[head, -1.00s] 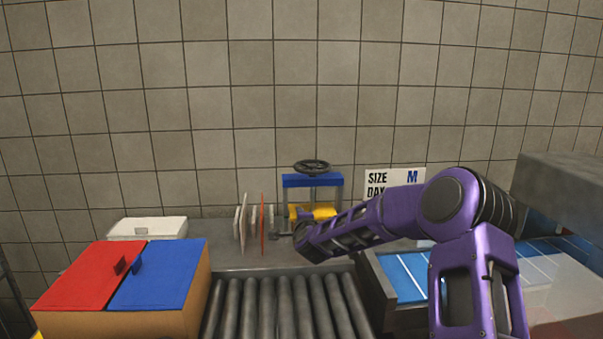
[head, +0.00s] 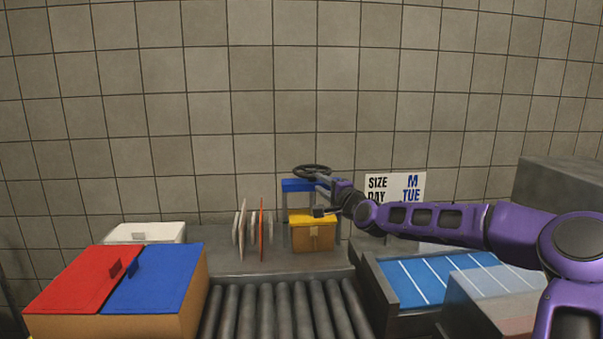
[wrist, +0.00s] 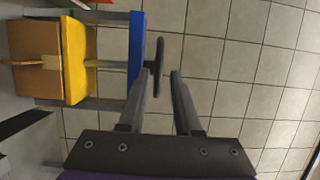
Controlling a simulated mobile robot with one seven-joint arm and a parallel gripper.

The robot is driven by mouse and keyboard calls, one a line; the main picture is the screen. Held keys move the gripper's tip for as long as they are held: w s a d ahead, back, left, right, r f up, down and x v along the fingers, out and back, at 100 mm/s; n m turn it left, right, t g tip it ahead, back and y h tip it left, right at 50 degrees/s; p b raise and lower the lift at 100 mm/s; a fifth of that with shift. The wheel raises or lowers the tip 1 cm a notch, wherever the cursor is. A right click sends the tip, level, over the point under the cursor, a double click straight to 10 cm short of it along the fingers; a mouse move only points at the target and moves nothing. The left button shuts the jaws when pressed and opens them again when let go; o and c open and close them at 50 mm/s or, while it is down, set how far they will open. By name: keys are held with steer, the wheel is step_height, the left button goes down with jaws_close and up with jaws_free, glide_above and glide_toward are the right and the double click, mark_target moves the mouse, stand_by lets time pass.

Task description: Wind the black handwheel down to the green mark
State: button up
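The black handwheel (head: 310,170) lies flat on top of the press's blue crossbar (head: 297,185). In the wrist view the handwheel (wrist: 160,55) shows edge-on, its near rim between my fingertips. My gripper (head: 326,182) is at the wheel's right side, and its two fingers (wrist: 161,76) are apart, with a gap visible on each side of the rim. Under the crossbar, a yellow plate (head: 312,217) sits over a cardboard box (head: 312,238); both also show in the wrist view. I see no green mark.
Upright discs (head: 243,232) stand left of the press. A sign (head: 377,184) reading SIZE M, DAY TUE is behind my arm on the right. Rollers (head: 280,305) run in front. A red-and-blue-lidded box (head: 180,309) stands at left, a blue tray (head: 425,278) at right.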

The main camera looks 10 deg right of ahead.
mark_target(302, 169)
steer(key=x, duration=1.3)
steer(key=shift+w+p, duration=0.1)
steer(key=shift+p, duration=0.2)
jaws_close()
